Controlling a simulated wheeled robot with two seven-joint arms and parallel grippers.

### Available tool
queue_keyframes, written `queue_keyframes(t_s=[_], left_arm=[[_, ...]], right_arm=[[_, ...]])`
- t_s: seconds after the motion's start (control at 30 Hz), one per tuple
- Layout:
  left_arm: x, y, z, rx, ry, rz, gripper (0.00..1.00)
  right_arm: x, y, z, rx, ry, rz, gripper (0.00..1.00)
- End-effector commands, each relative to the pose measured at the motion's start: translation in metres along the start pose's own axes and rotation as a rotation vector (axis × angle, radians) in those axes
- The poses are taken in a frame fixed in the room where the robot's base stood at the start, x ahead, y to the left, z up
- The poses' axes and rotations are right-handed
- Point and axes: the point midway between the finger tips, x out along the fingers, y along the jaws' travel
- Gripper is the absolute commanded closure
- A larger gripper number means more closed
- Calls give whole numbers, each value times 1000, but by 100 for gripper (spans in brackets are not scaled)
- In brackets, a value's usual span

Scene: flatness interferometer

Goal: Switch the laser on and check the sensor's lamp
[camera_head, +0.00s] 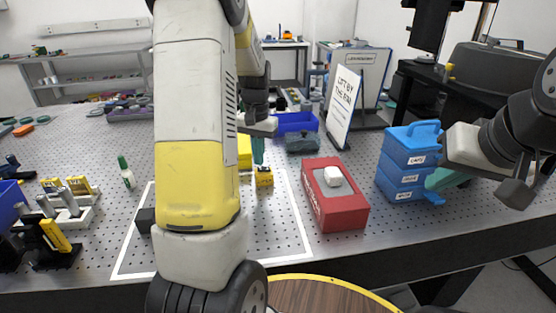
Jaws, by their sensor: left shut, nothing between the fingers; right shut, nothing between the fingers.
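I cannot tell for sure which thing is the laser or which is the sensor. A dark block (145,219) shows at the left edge of my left arm, which hides much of the outlined area. My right gripper (444,180) is shut and empty, in front of the blue drawer case. I make out no lit lamp.
The blue drawer case (402,160) stands at the right. A sign (342,106) and a blue bin (296,123) stand behind. Yellow-handled parts (55,234) and a small green-capped bottle (126,174) are at the left. A round wooden top (325,296) is at the front.

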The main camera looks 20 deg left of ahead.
Motion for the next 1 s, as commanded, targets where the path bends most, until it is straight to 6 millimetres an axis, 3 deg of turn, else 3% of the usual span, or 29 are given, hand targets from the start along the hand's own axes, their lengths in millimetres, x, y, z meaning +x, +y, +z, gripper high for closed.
queue_keyframes(t_s=[1.0], left_arm=[[16,0,0,0,-1,0,100]], right_arm=[[0,0,0,0,0,0,100]])
